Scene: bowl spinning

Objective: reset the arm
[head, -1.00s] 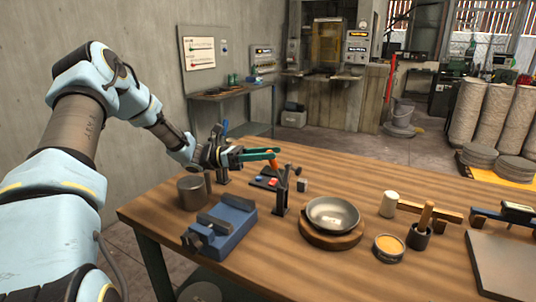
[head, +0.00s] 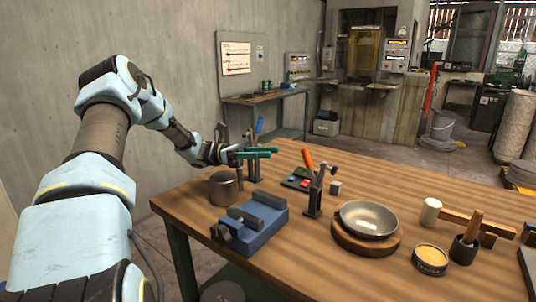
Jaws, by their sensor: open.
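My arm reaches in from the left in the head view. My gripper (head: 257,154) is above the far left part of the wooden table (head: 300,262). Its two teal fingers are apart with nothing seen between them. The gripper is behind the grey cylindrical pot (head: 223,189) and beside a dark upright stand with a blue handle (head: 259,127). It is clear of the grey metal bowl (head: 368,219), which rests on a round wooden disc (head: 347,246) at the table's middle.
A blue vise (head: 252,228) sits at the table's near left. A dark toggle clamp with an orange handle (head: 308,158) stands behind it. A mallet (head: 430,211), a tin of tan material (head: 430,257) and a dark cup with a wooden handle (head: 465,249) are at right.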

